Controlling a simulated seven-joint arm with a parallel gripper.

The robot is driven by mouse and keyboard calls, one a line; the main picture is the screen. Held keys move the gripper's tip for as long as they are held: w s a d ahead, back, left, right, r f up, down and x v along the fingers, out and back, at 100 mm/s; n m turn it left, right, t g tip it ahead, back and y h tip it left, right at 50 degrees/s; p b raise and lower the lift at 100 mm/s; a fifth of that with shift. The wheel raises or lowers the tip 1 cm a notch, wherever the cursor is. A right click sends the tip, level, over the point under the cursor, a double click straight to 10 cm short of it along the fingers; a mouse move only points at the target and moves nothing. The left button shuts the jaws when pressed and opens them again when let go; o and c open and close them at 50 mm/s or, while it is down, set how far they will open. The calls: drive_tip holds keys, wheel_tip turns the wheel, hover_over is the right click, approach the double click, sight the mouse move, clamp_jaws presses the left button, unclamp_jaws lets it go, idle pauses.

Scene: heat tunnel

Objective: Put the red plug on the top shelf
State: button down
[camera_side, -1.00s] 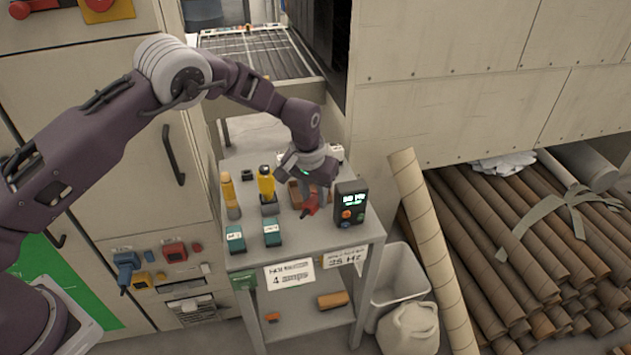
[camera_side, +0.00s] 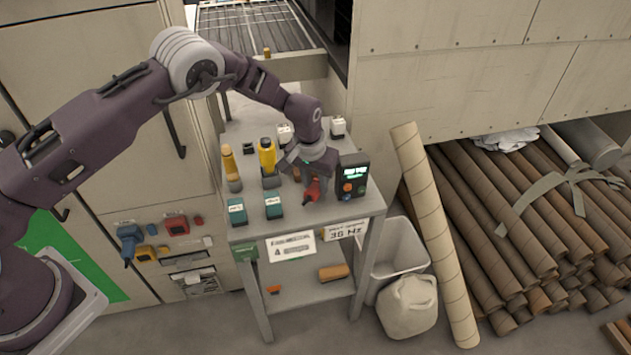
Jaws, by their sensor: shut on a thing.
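The red plug (camera_side: 312,190) is in the jaws of my gripper (camera_side: 311,181), which is shut on it. It sits just over or on the grey top shelf (camera_side: 300,222) of the small cart, left of the black display box (camera_side: 352,178). I cannot tell whether the plug touches the shelf. My gripper and wrist hide part of the plug and a brown block behind it.
Two yellow-topped tools (camera_side: 267,158) and two teal boxes (camera_side: 274,207) stand on the shelf's left side. White plugs (camera_side: 338,126) stand at the back. The lower shelf (camera_side: 300,293) holds a brown block (camera_side: 334,272). A cardboard tube (camera_side: 433,235) leans at the right.

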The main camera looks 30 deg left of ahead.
drive_tip(key=shift+f, duration=0.7)
drive_tip(key=c, duration=1)
unclamp_jaws()
